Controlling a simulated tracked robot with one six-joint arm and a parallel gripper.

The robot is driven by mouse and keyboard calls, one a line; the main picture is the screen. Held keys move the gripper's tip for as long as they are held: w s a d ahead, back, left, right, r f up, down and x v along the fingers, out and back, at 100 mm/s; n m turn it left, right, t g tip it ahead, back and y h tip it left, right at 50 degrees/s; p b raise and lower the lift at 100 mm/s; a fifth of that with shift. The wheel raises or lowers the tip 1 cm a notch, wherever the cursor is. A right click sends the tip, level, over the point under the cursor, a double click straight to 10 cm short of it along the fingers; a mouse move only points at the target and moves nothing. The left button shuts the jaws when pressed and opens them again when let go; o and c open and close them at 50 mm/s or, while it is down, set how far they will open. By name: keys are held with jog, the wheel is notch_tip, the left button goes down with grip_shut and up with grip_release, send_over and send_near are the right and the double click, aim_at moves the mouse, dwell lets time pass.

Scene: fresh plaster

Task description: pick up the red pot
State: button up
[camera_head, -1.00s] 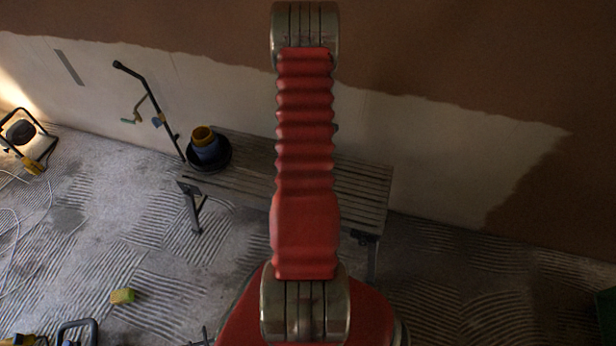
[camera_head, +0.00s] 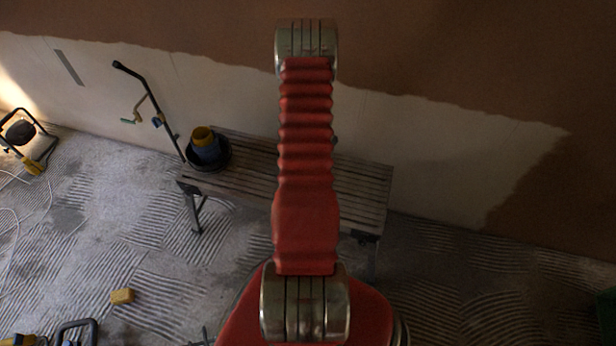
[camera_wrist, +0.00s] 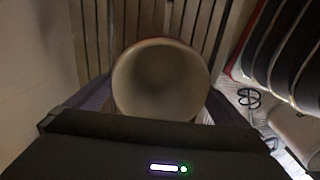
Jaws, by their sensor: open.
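A round pot (camera_wrist: 160,78) shows in the wrist view from above, its open mouth and pale inside facing the camera. A thin reddish edge shows along its far rim; most of its outer wall is hidden. It appears to stand on the slatted bench (camera_head: 362,190). My gripper (camera_wrist: 160,100) is open, with a dark finger on each side of the pot. The near side of the pot is hidden by the gripper's body, and I cannot tell whether the fingers touch it. In the head view my red arm hides the pot and gripper.
A long-handled tool (camera_head: 150,105) leans on the wall. A yellow sponge (camera_head: 122,296) lies on the ridged floor. The bench's right part looks clear.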

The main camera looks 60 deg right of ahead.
jog(key=c, duration=1.1)
jog(key=shift+r, duration=0.15)
notch_tip(320, 180, up, 10)
jog(key=shift+f, duration=0.1)
dwell(0.4)
dwell(0.5)
